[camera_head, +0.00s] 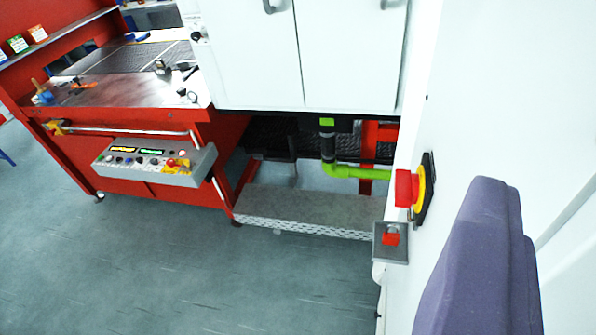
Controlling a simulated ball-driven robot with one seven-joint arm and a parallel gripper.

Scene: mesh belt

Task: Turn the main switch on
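The main switch (409,188) is a red knob on a yellow round plate with a dark backing. It is mounted on the white panel (455,110) right of centre and is seen nearly edge-on. The exact angle of its knob is hard to read. A purple padded shape at the lower right appears to be my gripper (500,190). It is close to the camera, right of the switch and apart from it in the picture. I cannot see a gap between its fingers, and nothing held shows.
A small grey box with a red button (390,239) sits just below the switch. A red machine with a mesh belt (125,58) and a control panel (155,162) stands at the left. A metal step (300,208) lies below the white cabinet (300,50). The grey floor (230,275) is clear.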

